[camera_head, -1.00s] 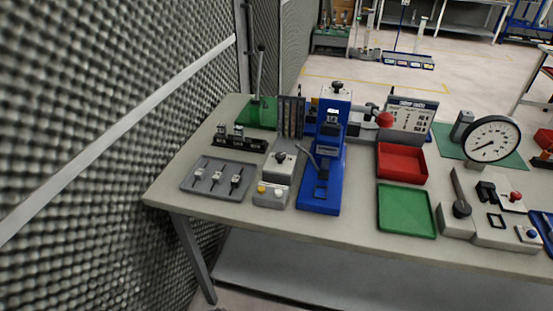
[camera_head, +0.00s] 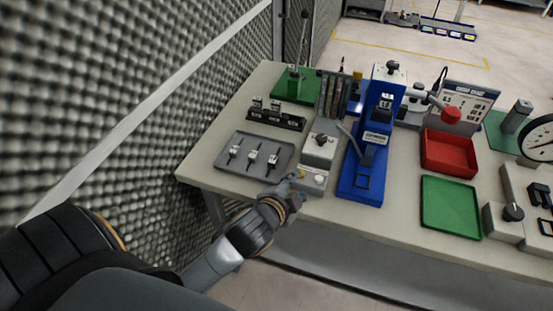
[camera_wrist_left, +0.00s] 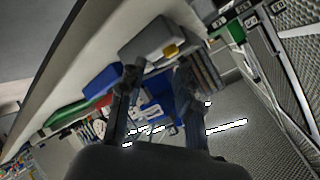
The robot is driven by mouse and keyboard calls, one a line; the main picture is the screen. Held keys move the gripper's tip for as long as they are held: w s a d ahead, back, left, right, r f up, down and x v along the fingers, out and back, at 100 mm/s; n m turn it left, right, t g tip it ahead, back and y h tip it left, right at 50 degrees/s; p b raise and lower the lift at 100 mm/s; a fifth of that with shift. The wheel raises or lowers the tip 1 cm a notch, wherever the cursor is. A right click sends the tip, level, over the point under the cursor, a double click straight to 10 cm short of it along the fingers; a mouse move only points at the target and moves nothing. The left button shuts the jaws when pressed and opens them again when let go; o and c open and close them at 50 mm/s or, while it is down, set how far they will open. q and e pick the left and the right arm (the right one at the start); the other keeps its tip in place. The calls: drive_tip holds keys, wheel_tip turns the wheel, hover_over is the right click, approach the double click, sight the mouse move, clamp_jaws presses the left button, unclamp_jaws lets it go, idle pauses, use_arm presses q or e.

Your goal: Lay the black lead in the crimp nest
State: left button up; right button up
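A grey tray (camera_head: 222,158) on the left of the bench holds three small leads with pale clips and dark ends. The right-hand lead (camera_head: 272,162) looks dark, but they are too small to tell the black one surely. The blue press (camera_head: 362,185) stands right of the tray; I cannot make out its crimp nest clearly. My left gripper (camera_head: 297,180) is at the bench's front edge, right of the tray, over or beside a small grey button box (camera_head: 314,181). In the left wrist view its fingers (camera_wrist_left: 157,78) are apart with nothing held. My right gripper is out of view.
A grey block with a black knob (camera_head: 320,148) stands between tray and press. A dark rack (camera_head: 268,119) is behind the tray. Red (camera_head: 450,170) and green (camera_head: 450,222) trays lie right of the press. A foam wall (camera_head: 130,100) bounds the left.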

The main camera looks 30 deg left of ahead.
use_arm(q)
drive_tip(key=w+d+r+m+t+h, duration=0.3)
drive_tip(key=w+d+r+m+t, duration=0.1)
drive_tip(key=r+m, duration=0.35)
drive_tip(key=w+d+r+m+t+h, duration=0.35)
drive_tip(key=r+m, duration=0.25)
drive_tip(key=r, duration=0.3)
drive_tip(key=d+r+m+g+h, duration=0.5)
drive_tip(key=d+m+h, duration=0.4)
drive_tip(key=m, duration=0.6)
drive_tip(key=m+g+y, duration=1.5)
drive_tip(key=m, duration=1.6)
hover_over(272, 160)
wheel_tip(272, 160, down, 11)
wheel_tip(272, 160, down, 8)
drive_tip(key=shift+s+a+f+p, duration=0.1)
drive_tip(key=shift+p, duration=0.8)
drive_tip(key=f+p, duration=0.2)
drive_tip(key=f, duration=0.3)
drive_tip(key=shift+d+f, duration=0.15)
drive_tip(key=shift+d, duration=0.05)
drive_tip(key=shift+f, duration=0.2)
clamp_jaws()
